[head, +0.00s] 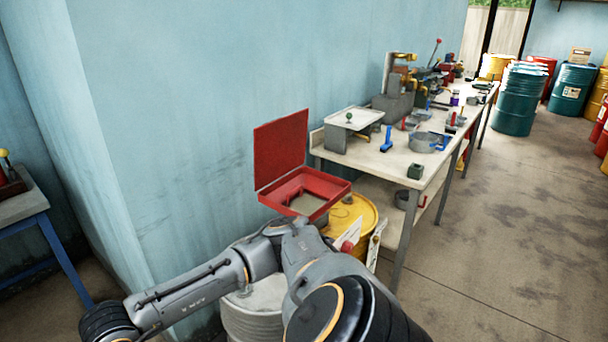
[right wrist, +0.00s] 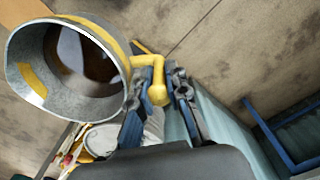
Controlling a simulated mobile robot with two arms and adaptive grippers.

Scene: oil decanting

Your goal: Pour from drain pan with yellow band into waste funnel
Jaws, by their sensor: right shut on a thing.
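The drain pan with the yellow band (right wrist: 35,82) is a grey metal pan in the right wrist view, with dark liquid inside. The picture is tilted, so I cannot tell how level it is. My right gripper (right wrist: 160,78) is shut on the pan's yellow handle (right wrist: 156,93). The waste funnel (head: 337,189) is a red square box with its red lid (head: 281,148) standing open, on top of a yellow drum (head: 352,211) in the head view. My arm partly covers the area below it. The pan and both grippers are out of the head view.
A workbench (head: 392,164) right of the funnel carries tools, a scale and a grey pan with a blue handle (head: 423,143). A pale drum (head: 252,318) stands in front, partly behind my arm. A blue-legged table (head: 38,206) is at left.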

